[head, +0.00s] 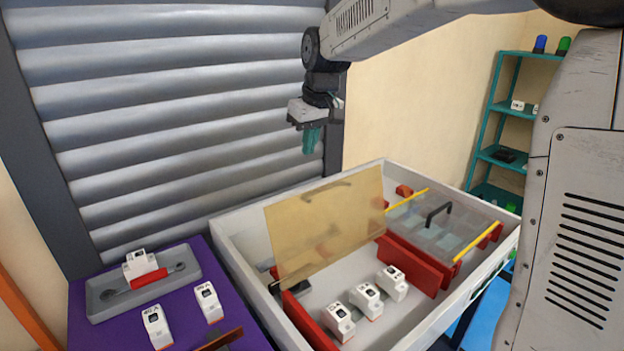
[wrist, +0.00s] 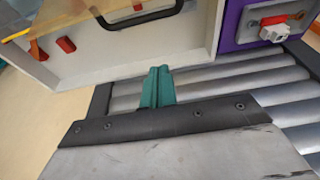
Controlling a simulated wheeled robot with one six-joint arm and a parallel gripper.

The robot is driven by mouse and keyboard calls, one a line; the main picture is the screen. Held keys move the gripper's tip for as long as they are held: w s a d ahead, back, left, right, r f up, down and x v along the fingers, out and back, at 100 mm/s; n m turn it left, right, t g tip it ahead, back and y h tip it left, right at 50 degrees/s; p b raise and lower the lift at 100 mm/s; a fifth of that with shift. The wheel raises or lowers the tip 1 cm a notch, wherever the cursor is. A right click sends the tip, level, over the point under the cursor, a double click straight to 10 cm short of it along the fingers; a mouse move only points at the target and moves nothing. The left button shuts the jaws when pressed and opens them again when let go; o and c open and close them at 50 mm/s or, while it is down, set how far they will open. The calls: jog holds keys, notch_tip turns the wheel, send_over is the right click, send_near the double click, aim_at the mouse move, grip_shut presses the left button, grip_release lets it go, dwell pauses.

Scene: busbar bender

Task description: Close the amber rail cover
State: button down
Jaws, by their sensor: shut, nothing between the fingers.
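The amber rail cover (head: 328,222) is a see-through panel standing raised and tilted over the left part of the white box (head: 232,258). A dark handle shows near its top edge. In the wrist view a piece of the amber cover (wrist: 52,14) and a black handle (wrist: 136,18) show at the top. My gripper (head: 311,141) hangs above and behind the box, clear of the cover, with its teal fingers shut and empty. The fingers also show in the wrist view (wrist: 158,88), beside the outer wall of the box.
A clear cover (head: 445,228) with a black handle and yellow edges lies over the box's right part. Several white breakers (head: 366,298) stand inside near red strips (head: 410,266). A grey tray (head: 105,308) sits on the purple table at left. A ribbed shutter (head: 190,130) stands behind.

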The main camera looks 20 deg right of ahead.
jog(key=d+x, duration=0.1)
jog(key=x, duration=0.9)
jog(key=s, duration=0.3)
jog(key=shift+s+d+r, duration=0.15)
